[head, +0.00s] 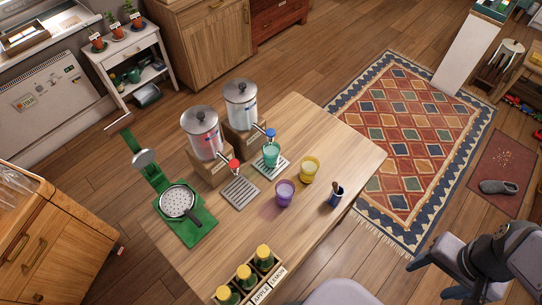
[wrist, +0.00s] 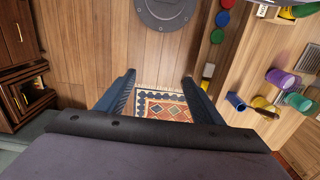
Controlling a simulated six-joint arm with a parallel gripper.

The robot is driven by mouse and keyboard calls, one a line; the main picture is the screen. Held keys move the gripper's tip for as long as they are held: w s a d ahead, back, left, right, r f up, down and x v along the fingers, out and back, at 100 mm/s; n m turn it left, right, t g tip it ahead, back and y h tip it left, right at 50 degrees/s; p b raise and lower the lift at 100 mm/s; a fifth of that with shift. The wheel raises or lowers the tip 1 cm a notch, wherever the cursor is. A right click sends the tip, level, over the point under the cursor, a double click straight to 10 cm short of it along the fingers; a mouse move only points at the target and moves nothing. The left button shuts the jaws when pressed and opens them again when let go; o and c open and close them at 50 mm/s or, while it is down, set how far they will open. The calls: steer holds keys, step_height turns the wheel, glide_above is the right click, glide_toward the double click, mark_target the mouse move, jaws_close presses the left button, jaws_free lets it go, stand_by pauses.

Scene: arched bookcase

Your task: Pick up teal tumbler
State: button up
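The teal tumbler (head: 271,154) stands upright on a drip tray (head: 283,164) under the blue tap of the right-hand drink dispenser. It also shows at the right edge of the wrist view (wrist: 299,102). My gripper (head: 434,279) is at the lower right of the head view, off the table and well away from the tumbler. In the wrist view its two fingers (wrist: 160,92) are spread wide with nothing between them, so it is open and empty.
A yellow tumbler (head: 310,168) and a purple tumbler (head: 285,193) stand close to the teal one. A dark blue cup (head: 336,196) is near the table's right edge. Two metal dispensers (head: 241,104) stand behind. A crate of bottles (head: 247,277) is at the front.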

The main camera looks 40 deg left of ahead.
stand_by(0.3)
steer(key=w+a+f+n+t, duration=0.1)
steer(key=w+a+f+n, duration=0.1)
steer(key=w+a, duration=0.25)
steer(key=n+t+y+b, duration=0.5)
steer(key=n+y+b, duration=0.4)
steer(key=y, duration=0.2)
glide_toward(274, 157)
steer(key=a+f, duration=0.3)
steer(key=shift+w+a+t+b, duration=0.55)
steer(key=shift+w+t+b, duration=0.05)
steer(key=shift+w+t, duration=0.1)
steer(key=shift+w+a+r, duration=0.1)
steer(key=shift+w+a, duration=0.05)
